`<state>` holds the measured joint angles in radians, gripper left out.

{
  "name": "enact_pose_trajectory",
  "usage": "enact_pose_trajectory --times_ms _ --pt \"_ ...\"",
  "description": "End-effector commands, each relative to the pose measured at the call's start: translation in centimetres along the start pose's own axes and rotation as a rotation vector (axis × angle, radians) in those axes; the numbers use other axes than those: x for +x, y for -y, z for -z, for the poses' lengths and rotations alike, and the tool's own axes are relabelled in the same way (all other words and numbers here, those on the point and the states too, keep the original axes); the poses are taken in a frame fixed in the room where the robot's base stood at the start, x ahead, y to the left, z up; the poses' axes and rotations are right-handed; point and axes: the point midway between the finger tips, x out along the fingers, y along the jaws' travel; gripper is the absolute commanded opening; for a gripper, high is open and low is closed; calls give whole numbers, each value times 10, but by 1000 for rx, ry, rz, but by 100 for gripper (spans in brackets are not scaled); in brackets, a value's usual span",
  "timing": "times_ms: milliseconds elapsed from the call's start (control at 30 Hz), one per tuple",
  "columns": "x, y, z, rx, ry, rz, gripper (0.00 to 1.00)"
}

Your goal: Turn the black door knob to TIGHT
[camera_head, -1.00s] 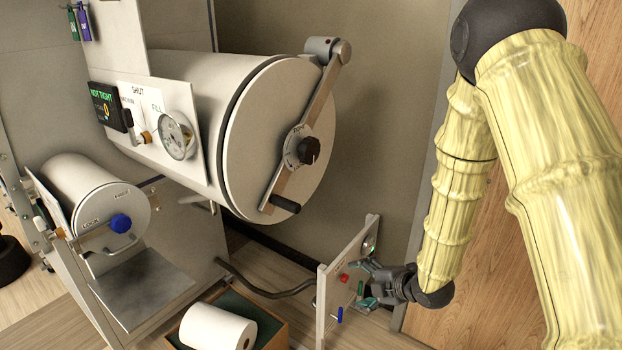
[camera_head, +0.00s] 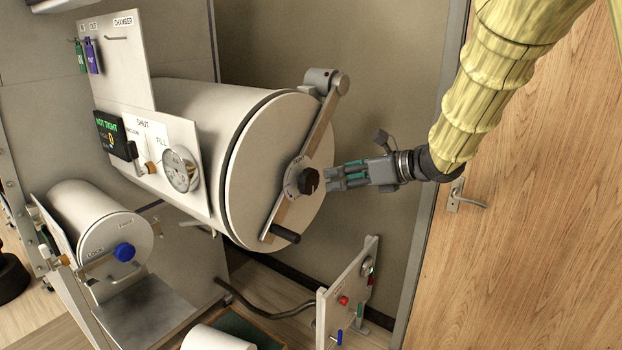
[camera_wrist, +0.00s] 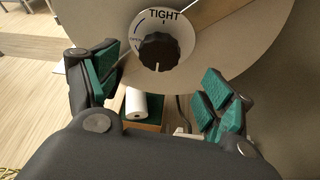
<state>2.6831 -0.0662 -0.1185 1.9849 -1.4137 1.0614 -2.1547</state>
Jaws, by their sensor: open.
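The black door knob (camera_head: 308,181) sits at the middle of the large round door (camera_head: 262,160), on a grey bar that crosses it. In the wrist view the knob (camera_wrist: 158,53) sits on a white dial plate with TIGHT printed at its top; a white mark on the knob points down, away from TIGHT. My gripper (camera_head: 332,180) is open and empty, just right of the knob and facing it. In the wrist view its green-padded fingers (camera_wrist: 160,95) stand to either side, with the knob ahead between them and apart from both.
A small display (camera_head: 110,133) reads NOT TIGHT. A black handle (camera_head: 285,234) ends the bar below the knob. A smaller cylinder with a blue knob (camera_head: 124,252) stands at lower left. A panel with coloured buttons (camera_head: 346,295) stands below my gripper.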

Motion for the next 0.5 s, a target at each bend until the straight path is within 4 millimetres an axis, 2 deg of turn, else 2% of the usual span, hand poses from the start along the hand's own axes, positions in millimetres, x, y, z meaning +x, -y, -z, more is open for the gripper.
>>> enact_pose_trajectory --times_ms 300,500 --pt "50 -1 -2 5 0 -1 81" --pt "77 0 -1 5 0 0 81"
